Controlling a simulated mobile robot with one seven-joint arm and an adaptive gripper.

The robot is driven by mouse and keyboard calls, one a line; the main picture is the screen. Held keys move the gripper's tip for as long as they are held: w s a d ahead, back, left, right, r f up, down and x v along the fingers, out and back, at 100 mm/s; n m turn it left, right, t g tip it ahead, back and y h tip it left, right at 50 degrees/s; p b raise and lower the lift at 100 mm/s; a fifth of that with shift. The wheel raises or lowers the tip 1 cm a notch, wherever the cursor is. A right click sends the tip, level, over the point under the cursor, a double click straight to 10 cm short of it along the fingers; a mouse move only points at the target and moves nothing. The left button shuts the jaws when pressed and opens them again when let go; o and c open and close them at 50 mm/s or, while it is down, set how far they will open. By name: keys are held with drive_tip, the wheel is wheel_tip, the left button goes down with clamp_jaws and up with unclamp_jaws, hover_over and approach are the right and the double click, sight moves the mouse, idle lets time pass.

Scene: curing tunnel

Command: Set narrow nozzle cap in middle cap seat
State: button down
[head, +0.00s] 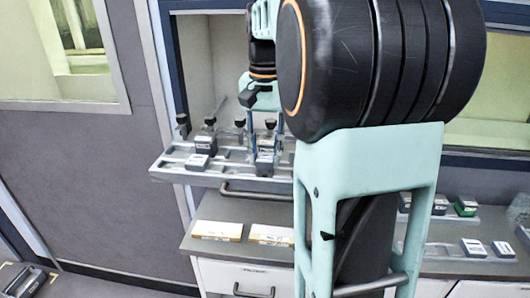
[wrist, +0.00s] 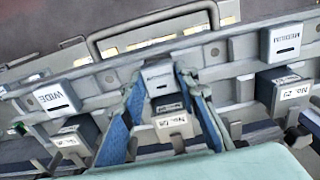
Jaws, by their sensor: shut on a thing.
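The narrow nozzle cap (wrist: 160,80), a small pale block with a dark slot and a blurred label, is between my gripper's fingertips (wrist: 160,76) in the wrist view. My gripper (head: 265,148) is shut on it over the middle of the rail tray (head: 225,177). A No. plate block (wrist: 172,122) stands just behind the cap, between the fingers. The cap is at the tray's front row, between the WIDE cap (wrist: 57,97) and the MEDIUM cap (wrist: 282,42). I cannot tell whether it rests fully in the middle seat, whose floor is hidden.
Other numbered blocks (wrist: 70,140) (wrist: 290,92) stand behind the outer caps. Black knobs (head: 183,119) rise behind the tray. A handle (head: 255,193) runs along its front. Below, the counter holds yellow-edged cards (head: 217,231). Small blocks (head: 466,206) stand at the right. My arm hides the tray's right part.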

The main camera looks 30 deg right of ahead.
drive_tip(key=shift+f+b, duration=0.65)
drive_tip(key=shift+f, duration=0.35)
idle(0.4)
drive_tip(key=c, duration=1.4)
unclamp_jaws()
